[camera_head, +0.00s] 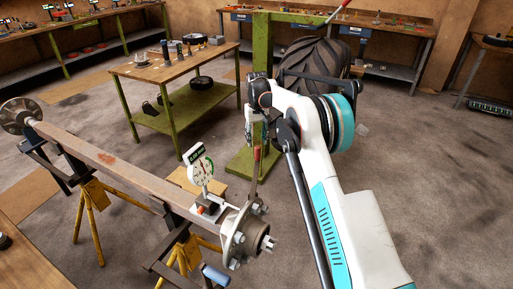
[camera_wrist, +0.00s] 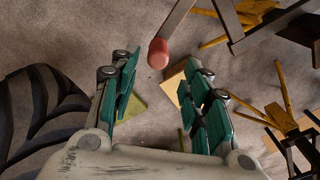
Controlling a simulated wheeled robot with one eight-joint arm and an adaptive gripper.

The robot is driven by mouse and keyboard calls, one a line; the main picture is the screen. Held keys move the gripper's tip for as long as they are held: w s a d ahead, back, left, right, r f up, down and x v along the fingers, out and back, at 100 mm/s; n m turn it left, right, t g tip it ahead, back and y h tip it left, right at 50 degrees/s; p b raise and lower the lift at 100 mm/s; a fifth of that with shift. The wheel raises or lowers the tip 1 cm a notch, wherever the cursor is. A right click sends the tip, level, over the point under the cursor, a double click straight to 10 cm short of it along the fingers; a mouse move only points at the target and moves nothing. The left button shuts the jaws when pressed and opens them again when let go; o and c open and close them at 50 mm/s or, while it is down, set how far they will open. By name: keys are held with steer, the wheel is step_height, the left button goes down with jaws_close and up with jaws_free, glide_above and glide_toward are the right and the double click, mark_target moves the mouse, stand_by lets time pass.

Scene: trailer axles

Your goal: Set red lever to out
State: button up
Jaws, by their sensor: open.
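The red lever is a flat grey bar rising from the axle hub, with a red grip (camera_head: 257,153) at its upper end. In the wrist view its rounded red end (camera_wrist: 158,53) shows between the fingertips or just past them; I cannot tell the depth. My gripper (camera_wrist: 161,72) is open, with teal pads apart on both sides and nothing held. In the head view my gripper (camera_head: 256,128) is just above the red grip, partly hidden by my arm. The hub (camera_head: 243,240) sits at the near end of the long axle beam (camera_head: 110,160).
A white dial gauge (camera_head: 200,169) stands on the axle beside the lever. Yellow stands (camera_head: 95,210) support the beam. A green-framed post (camera_head: 262,45) with a large black tyre (camera_head: 315,58) is behind my gripper. A green-legged table (camera_head: 150,70) stands further back. Floor is open around.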

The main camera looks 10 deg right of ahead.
steer(key=shift+r, duration=2.4)
steer(key=shift+r, duration=0.1)
steer(key=s+d+r+t, duration=0.2)
steer(key=s+r, duration=0.8)
steer(key=s+d+r+t, duration=0.1)
steer(key=s+d+r, duration=0.1)
steer(key=s+r, duration=0.9)
steer(key=s+d+t, duration=0.2)
steer(key=s, duration=1.4)
steer(key=s+f+t, duration=0.1)
steer(key=s+f, duration=0.2)
steer(key=s, duration=0.3)
steer(key=s+f+m+t, duration=0.1)
steer(key=s+f, duration=0.3)
steer(key=s, duration=0.3)
steer(key=shift+s+d, duration=0.2)
steer(key=shift+d, duration=0.15)
